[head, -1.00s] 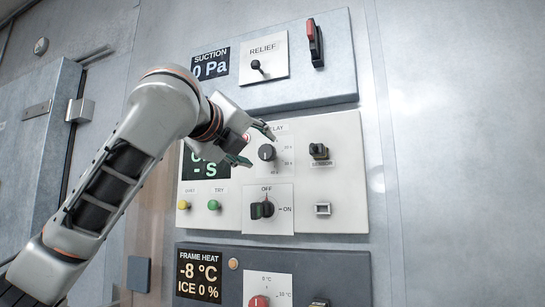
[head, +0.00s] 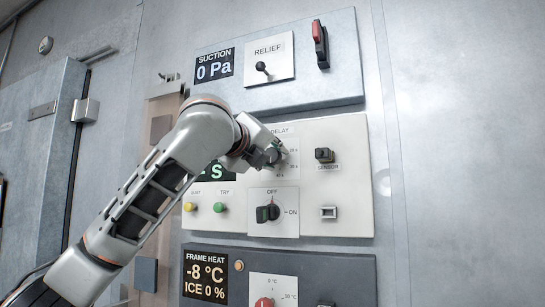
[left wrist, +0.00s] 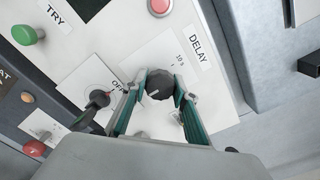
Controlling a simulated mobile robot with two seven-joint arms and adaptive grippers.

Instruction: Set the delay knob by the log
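The black delay knob (left wrist: 159,84) sits on a white plate marked DELAY, with a pale pointer line on its face. In the head view my left gripper (head: 276,154) covers the knob and hides it. In the left wrist view the two teal-padded fingers (left wrist: 160,88) stand one on each side of the knob. They look open, with narrow gaps beside it; I cannot tell whether either pad touches. The DELAY label (head: 280,131) and part of its scale show around the gripper. No log can be made out. My right gripper is not in view.
Below the gripper is the OFF/ON switch (head: 267,213). The green TRY button (head: 219,207) and a yellow button (head: 190,206) are left of it. The sensor switch (head: 324,155) is to the right. A suction panel (head: 290,90) juts above, a frame heat panel (head: 335,268) below.

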